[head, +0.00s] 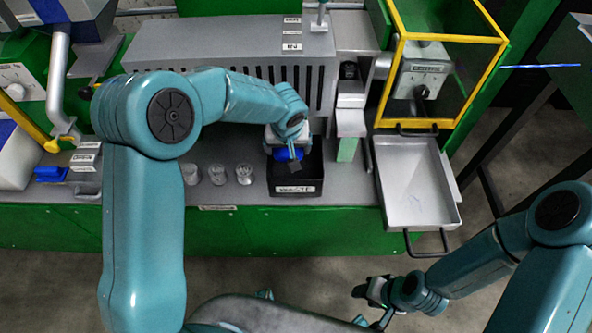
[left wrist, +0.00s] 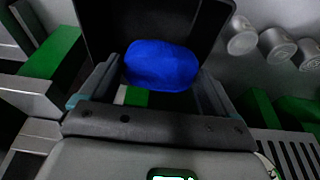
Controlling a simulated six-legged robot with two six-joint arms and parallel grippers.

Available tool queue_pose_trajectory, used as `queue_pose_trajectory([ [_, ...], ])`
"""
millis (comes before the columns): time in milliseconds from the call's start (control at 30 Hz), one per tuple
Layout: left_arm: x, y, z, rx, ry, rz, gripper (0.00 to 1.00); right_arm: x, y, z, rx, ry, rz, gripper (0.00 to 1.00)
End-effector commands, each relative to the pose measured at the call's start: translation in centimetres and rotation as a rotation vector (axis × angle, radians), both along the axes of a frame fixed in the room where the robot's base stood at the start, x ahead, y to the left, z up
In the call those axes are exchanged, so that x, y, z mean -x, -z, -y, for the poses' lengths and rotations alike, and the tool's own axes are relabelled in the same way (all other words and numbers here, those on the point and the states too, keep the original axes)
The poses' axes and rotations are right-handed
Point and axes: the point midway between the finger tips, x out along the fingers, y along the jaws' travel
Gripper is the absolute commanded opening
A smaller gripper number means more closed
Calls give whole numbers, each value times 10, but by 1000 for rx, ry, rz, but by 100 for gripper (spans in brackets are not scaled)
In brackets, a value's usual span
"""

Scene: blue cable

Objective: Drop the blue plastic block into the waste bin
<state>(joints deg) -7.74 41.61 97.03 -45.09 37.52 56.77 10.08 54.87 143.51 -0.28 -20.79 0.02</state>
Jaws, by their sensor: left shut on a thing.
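The blue plastic block (head: 289,154) is held between the fingers of my left gripper (head: 290,160), over the waste bin (head: 296,189). The bin is a black open box with a white label on its front, standing on the bench. In the left wrist view the block (left wrist: 160,65) is a rounded blue lump between the two fingers, with the dark bin (left wrist: 100,18) behind it. The exact height of the block relative to the bin rim is hard to tell. My right gripper (head: 374,296) hangs low in front of the bench, away from the bin; its finger gap is unclear.
A grey slotted machine (head: 240,55) stands behind. Another blue item (head: 52,174) lies far left on the bench.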

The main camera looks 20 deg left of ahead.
Motion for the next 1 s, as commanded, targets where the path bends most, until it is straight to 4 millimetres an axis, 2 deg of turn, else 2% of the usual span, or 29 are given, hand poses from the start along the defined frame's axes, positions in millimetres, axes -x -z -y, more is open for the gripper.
queue_pose_trajectory([
  [33,0,9,0,0,0,0,51,0,6,0,0,0,0,43],
  [100,0,12,0,0,0,0,51,0,8,0,0,0,0,43],
  [367,-2,13,1,0,3,1,51,0,7,0,0,0,0,43],
  [400,-2,13,1,0,3,1,97,0,7,0,0,0,0,43],
  [433,-1,13,1,0,3,1,100,0,7,0,0,0,0,43],
  [667,-1,12,1,0,3,0,100,0,7,0,0,0,0,43],
  [767,1,4,2,0,3,3,100,0,7,0,0,0,0,43],
  [867,5,-15,3,1,3,4,100,0,6,0,0,0,0,43],
  [1000,15,-51,6,2,3,7,100,0,5,0,0,0,0,43],
])
